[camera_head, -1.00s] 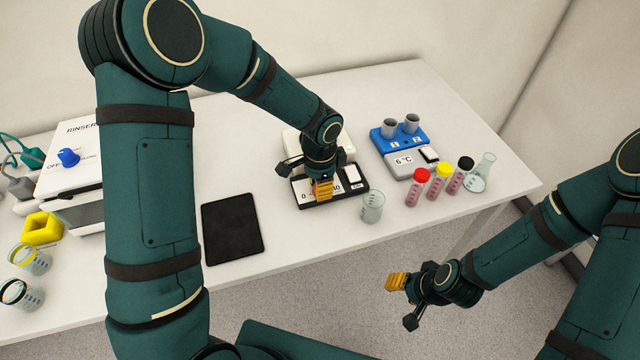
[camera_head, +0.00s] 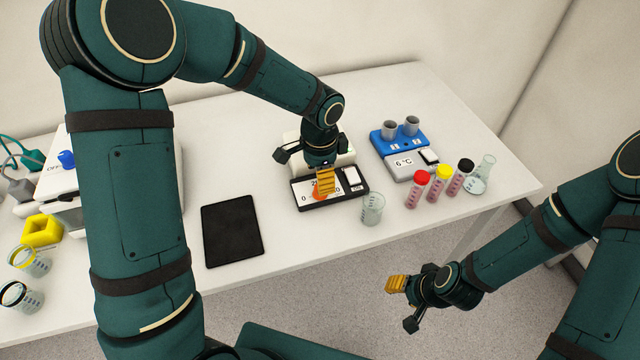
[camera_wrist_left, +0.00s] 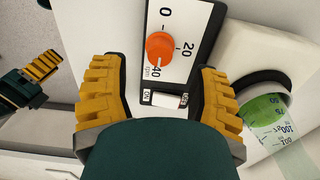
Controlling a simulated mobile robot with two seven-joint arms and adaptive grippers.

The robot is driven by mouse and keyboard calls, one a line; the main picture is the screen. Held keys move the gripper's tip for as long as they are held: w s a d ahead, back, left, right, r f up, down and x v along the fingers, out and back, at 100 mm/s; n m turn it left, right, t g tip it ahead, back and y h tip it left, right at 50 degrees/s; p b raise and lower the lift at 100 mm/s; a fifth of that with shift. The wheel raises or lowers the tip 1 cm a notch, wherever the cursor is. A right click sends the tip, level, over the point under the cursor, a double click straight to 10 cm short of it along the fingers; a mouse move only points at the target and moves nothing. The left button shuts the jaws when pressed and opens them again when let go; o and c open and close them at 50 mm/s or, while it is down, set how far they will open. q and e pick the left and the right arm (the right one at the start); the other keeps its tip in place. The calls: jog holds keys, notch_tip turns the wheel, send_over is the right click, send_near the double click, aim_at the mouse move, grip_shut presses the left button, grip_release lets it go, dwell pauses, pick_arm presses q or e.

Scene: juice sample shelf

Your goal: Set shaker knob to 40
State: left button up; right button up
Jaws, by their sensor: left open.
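The shaker's orange knob (camera_wrist_left: 160,46) sits on a white dial panel (camera_wrist_left: 179,25) marked 0, 20 and 40 in the left wrist view. Its pointer looks turned toward the 40 side, but the exact setting is hard to tell. In the head view the knob (camera_head: 318,193) is partly hidden by my left gripper (camera_head: 326,183). That gripper (camera_wrist_left: 160,92) is open, with yellow fingers apart from the knob and nothing between them. A white switch (camera_wrist_left: 166,100) lies below the dial. My right gripper (camera_head: 398,290) hangs empty in front of the table.
A clear beaker (camera_head: 373,208) stands right of the shaker. Several capped tubes, a flask (camera_head: 483,176) and a blue block device (camera_head: 398,137) are farther right. A black mat (camera_head: 232,231) lies left, with the rinser (camera_head: 65,180) beyond. Another beaker (camera_wrist_left: 265,115) sits on the shaker.

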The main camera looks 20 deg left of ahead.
pick_arm(q)
notch_tip(320, 180, up, 7)
jog(key=shift+r, duration=0.15)
dwell(0.6)
